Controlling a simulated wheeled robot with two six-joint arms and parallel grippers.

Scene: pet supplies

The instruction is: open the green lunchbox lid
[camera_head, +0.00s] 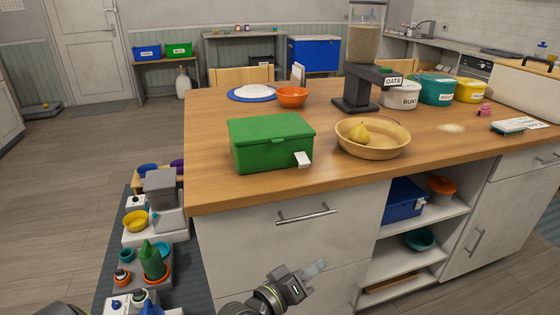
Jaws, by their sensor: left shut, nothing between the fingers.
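The green lunchbox (265,152) sits on the wooden counter near its front left edge. Its lid (268,126) is down on the box. A white tab (303,159) sticks out at its front right corner. My left gripper (314,268) is low in the picture, in front of the counter's drawers and below the lunchbox. It is shut and empty, apart from the box. My right gripper is not in view.
A tan bowl (372,151) with a yellow pear (359,133) stands right of the lunchbox. The counter's front edge and a drawer handle (306,216) lie near my gripper.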

